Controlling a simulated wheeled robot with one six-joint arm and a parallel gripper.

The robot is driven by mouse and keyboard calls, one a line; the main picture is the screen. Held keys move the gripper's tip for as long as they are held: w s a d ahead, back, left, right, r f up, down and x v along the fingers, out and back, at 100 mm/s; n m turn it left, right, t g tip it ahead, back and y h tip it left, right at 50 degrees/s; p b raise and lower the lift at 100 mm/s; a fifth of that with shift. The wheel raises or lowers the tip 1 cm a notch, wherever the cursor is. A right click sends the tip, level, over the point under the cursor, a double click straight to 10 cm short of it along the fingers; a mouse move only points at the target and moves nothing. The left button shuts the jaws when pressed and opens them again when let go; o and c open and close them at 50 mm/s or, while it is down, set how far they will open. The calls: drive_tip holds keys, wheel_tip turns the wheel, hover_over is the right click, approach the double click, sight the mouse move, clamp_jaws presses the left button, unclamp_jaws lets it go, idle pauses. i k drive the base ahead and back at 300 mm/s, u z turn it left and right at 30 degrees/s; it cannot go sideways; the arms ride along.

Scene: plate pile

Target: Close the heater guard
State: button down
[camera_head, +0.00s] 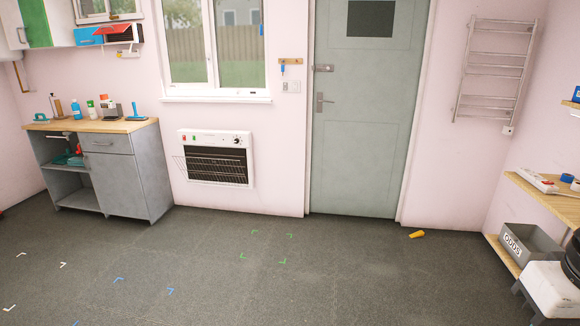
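The white wall heater (243,171) is mounted low on the pink wall, under the window and left of the door. It has a dark front opening, with a red and a green mark at its upper left and a dark knob at its upper right. The wire heater guard (212,172) shows as thin bars across the lower part of the opening. Its left end reaches past the heater's left edge, so it appears to stand out from the front at an angle; the exact angle is hard to tell. My gripper is not in view.
A grey cabinet (133,174) with a wooden top holding bottles stands left of the heater. Dark floor (215,250) in front is clear, with flat corner marks. A yellow object (416,234) lies near the door (362,150). Shelves and a grey bin (532,241) stand right.

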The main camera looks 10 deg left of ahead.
sight(214, 162)
drive_tip(key=u, duration=0.3)
drive_tip(key=i, duration=2)
drive_tip(key=u, duration=0.9)
drive_tip(key=i, duration=2)
drive_tip(key=u, duration=0.4)
